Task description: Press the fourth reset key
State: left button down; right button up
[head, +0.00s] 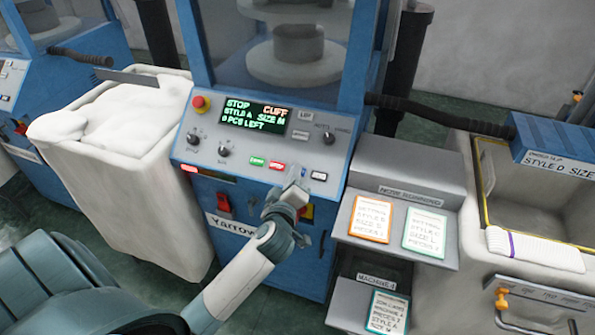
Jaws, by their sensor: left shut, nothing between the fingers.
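The blue knitting machine's sloped control panel (235,170) is in the middle of the head view. Its lower row shows a lit green key (257,161), a lit red key (277,166) and a pale key (319,176) further right. Which one is the fourth reset key I cannot tell; the lettering is too small. My left gripper (294,186) is shut and empty, at the panel's lower edge just below and right of the red key. It covers part of the panel there, and I cannot tell whether it touches. My right gripper is out of view.
The panel's display (253,115) reads STOP, CUFF, STYLE A, SIZE M. A red emergency stop button (200,103) and black knobs (223,151) are on the panel. A white bin (150,190) stands left; a grey stand (405,180) with cards stands right.

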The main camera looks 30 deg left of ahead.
pick_arm(q)
jog(key=shift+w+f, duration=0.1)
jog(key=shift+f, duration=0.05)
dwell(0.5)
jog(key=shift+s+d+r+p, duration=0.15)
jog(key=shift+s+r+p, duration=0.2)
jog(key=shift+s+r, duration=0.25)
jog(key=shift+w+r, duration=0.1)
jog(key=shift+r, duration=0.05)
jog(key=s+r+p, duration=0.3)
jog(key=shift+d+r, duration=0.3)
jog(key=shift+r, duration=0.05)
dwell(1.0)
